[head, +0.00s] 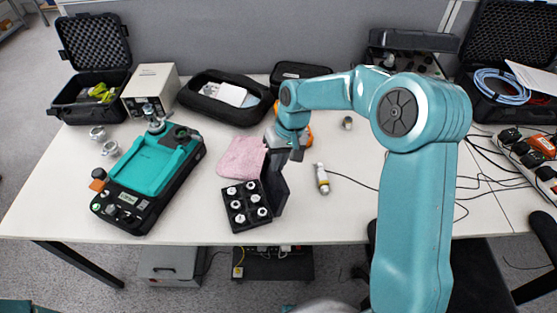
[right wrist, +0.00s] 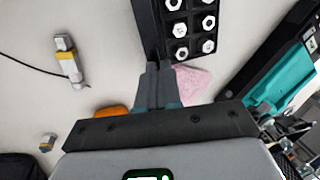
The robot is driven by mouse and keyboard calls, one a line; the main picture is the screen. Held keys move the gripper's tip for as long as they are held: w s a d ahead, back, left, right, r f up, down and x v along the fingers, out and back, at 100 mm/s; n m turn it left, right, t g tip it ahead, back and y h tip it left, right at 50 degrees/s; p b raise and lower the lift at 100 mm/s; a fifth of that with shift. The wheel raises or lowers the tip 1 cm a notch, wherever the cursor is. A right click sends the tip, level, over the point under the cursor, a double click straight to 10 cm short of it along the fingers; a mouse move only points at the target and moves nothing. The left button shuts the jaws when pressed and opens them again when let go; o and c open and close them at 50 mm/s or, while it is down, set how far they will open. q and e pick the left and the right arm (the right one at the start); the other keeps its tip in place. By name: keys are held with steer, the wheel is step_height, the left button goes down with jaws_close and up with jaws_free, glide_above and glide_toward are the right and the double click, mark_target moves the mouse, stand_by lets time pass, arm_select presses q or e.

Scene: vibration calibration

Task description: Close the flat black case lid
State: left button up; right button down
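The flat black case (head: 249,222) lies near the front edge of the table, with several white hex-topped pieces in its compartments. It also shows at the top of the right wrist view (right wrist: 189,4). Its lid (head: 274,187) stands up, roughly upright, along the right side of the case; the lid also shows in the right wrist view (right wrist: 147,28). My right gripper (head: 296,153) is over the lid's upper far end. In the right wrist view its fingers (right wrist: 158,72) look closed together, with tips at or very near the lid's edge; contact is unclear. My left gripper is not in view.
A pink cloth (head: 240,157) lies behind the case. A teal-and-black device (head: 150,170) stands to the left. A white-and-yellow cylinder (head: 322,179) with a cable lies to the right. An orange object (head: 308,136) is behind my gripper. The table right of the case is mostly clear.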

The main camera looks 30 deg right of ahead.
steer(key=shift+a+r, duration=0.1)
steer(key=w+a+g+h, duration=0.1)
steer(key=w+a+h, duration=0.1)
steer(key=a+h, duration=0.3)
steer(key=shift+a+f+h+b, duration=0.3)
steer(key=shift+a+b, duration=0.1)
steer(key=shift+a, duration=1.7)
steer(key=c, duration=1.3)
jaws_free()
